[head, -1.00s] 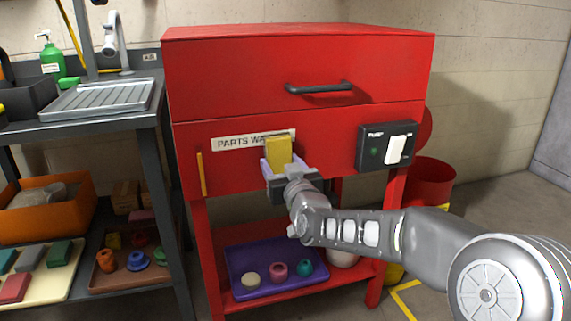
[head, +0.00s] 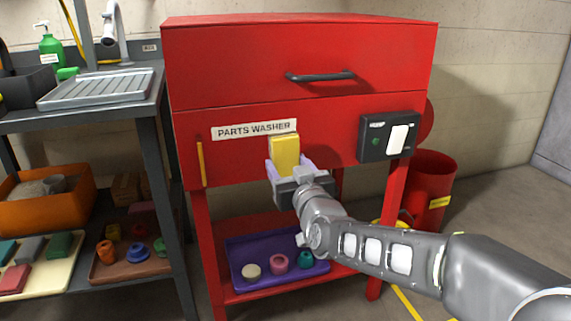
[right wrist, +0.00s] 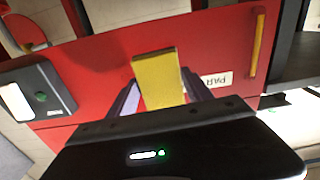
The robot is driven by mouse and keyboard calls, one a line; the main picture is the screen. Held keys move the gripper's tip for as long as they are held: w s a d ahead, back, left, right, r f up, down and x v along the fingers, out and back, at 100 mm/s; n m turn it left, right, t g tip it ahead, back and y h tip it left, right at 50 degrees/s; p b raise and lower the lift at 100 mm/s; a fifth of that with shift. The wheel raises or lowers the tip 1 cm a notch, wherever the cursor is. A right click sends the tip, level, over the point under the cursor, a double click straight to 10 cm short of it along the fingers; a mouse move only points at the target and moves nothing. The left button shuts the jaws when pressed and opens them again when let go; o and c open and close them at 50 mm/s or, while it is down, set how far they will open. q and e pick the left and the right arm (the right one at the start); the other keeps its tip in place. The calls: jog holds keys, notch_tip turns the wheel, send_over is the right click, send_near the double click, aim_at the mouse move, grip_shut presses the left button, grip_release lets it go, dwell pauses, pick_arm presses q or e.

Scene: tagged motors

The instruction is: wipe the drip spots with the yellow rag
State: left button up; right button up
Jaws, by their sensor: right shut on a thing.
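My right gripper (head: 287,166) is shut on the yellow rag (head: 285,152), which stands up from between the fingers as a folded block. It is in front of the red parts washer (head: 300,70), just below and right of the "PARTS WASHER" label. In the right wrist view the rag (right wrist: 158,80) sits between the two fingers against the red front; I cannot tell if it touches the panel. No drip spots can be made out in these frames. My left gripper is not in view.
A black switch box (head: 387,141) is on the washer's front right. A purple tray (head: 238,246) with several small parts lies on the shelf below. A dark bench with a metal drainer (head: 97,88) stands left. A red bin (head: 433,180) is at right.

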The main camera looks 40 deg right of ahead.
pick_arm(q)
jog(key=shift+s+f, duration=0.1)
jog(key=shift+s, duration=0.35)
pick_arm(e)
jog(key=shift+v, duration=1.45)
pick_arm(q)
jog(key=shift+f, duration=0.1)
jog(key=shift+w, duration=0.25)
pick_arm(e)
jog(key=shift+w+f, duration=0.1)
jog(key=b+x, duration=0.1)
jog(key=x, duration=0.4)
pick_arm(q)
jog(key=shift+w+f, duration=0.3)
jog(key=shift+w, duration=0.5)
pick_arm(e)
jog(key=shift+x, duration=0.8)
jog(key=shift+x, duration=1)
